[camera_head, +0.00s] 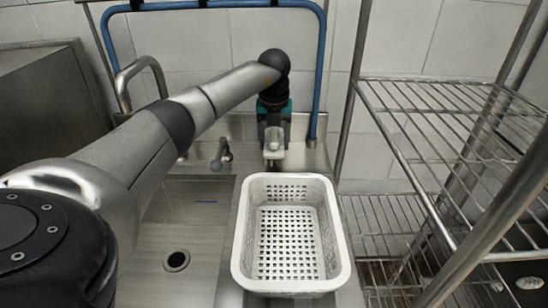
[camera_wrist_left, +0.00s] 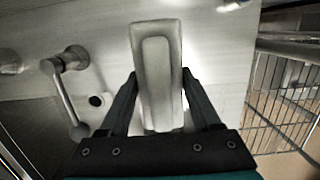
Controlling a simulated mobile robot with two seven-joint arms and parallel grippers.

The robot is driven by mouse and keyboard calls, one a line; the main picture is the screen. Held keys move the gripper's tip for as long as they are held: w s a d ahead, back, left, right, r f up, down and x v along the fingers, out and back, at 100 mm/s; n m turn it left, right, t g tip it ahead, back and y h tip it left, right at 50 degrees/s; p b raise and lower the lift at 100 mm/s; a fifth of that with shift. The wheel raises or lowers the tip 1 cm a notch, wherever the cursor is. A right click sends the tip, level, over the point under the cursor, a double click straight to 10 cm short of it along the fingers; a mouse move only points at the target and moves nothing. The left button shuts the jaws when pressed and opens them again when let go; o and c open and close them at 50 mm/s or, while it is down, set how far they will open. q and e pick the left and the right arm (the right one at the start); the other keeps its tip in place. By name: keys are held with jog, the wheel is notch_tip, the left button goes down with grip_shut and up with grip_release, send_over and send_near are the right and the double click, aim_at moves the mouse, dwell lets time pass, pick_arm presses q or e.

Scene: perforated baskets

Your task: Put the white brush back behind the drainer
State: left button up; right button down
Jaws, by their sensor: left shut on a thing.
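The white brush (camera_head: 273,154) is in my left gripper (camera_head: 273,128), just beyond the far rim of the drainer. In the left wrist view the brush (camera_wrist_left: 159,50) is a pale block with a raised inner outline. It lies between the two dark fingers of the left gripper (camera_wrist_left: 159,75), which are shut on it. I cannot tell whether the brush touches the steel counter. The drainer (camera_head: 341,250) is a white perforated basket, empty, standing on the counter right of the sink. My right gripper is not in view.
The sink (camera_head: 200,205) with a drain hole lies left of the drainer. A small tap (camera_head: 222,153) stands left of the brush, with a blue hose (camera_head: 321,70) behind. A wire shelf rack (camera_head: 440,120) stands close on the right.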

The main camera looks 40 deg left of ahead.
pick_arm(q)
notch_tip(320, 180, down, 4)
jog(key=shift+f+b, duration=0.1)
jog(key=shift+b, duration=0.4)
jog(key=shift+f, duration=0.1)
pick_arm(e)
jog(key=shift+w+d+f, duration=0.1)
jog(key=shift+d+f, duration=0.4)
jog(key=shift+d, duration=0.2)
pick_arm(q)
jog(key=o, duration=0.9)
jog(key=shift+f, duration=0.15)
jog(key=o, duration=0.5)
jog(key=shift+c, duration=0.2)
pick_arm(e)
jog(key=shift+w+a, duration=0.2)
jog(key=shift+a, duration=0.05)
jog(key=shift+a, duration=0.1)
